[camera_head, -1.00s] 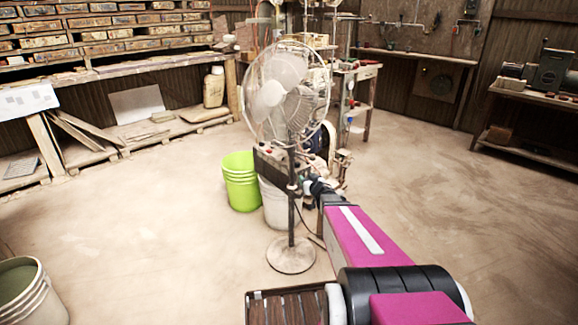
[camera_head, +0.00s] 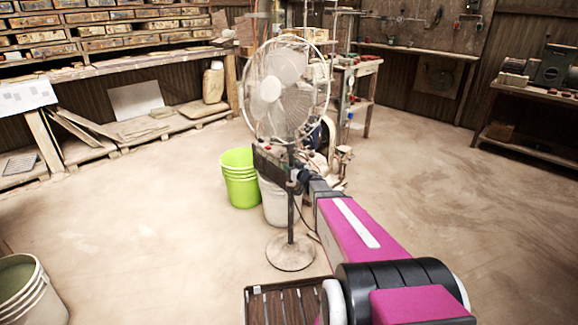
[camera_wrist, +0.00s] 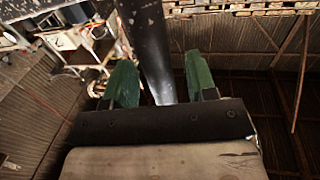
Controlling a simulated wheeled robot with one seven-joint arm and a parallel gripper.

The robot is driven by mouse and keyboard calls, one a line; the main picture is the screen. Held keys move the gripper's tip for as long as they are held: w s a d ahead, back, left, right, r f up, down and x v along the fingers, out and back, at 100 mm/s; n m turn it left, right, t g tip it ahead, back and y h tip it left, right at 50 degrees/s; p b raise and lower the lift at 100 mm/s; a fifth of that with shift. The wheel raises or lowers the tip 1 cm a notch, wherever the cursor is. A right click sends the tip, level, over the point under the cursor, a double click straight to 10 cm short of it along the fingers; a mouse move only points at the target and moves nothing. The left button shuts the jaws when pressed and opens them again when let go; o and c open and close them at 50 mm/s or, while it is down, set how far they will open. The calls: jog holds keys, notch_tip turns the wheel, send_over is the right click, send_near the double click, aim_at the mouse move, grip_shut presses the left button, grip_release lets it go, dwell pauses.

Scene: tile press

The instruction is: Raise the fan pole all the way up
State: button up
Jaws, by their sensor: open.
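The standing fan (camera_head: 285,90) has a round wire cage on a thin dark pole (camera_head: 291,218) that rises upright from a round base (camera_head: 290,253). My gripper (camera_head: 297,179) is at the pole, below the fan cage. In the wrist view my gripper (camera_wrist: 160,72) has its two green fingers apart, with the dark pole (camera_wrist: 150,35) passing between them. The fingers look open around the pole, with a gap on the right side; contact on the left is unclear. The fan head is out of the wrist view.
A green bucket (camera_head: 240,180) and a white bucket (camera_head: 275,203) stand close behind the pole. Another bucket (camera_head: 28,290) is at the lower left. Shelving lines the back left, and a workbench (camera_head: 540,88) stands at the right.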

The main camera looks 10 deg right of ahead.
jog(key=shift+x, duration=1.15)
grip_shut()
notch_tip(320, 180, up, 28)
jog(key=shift+f, duration=0.2)
grip_release()
jog(key=shift+s+d, duration=0.1)
jog(key=shift+s, duration=0.05)
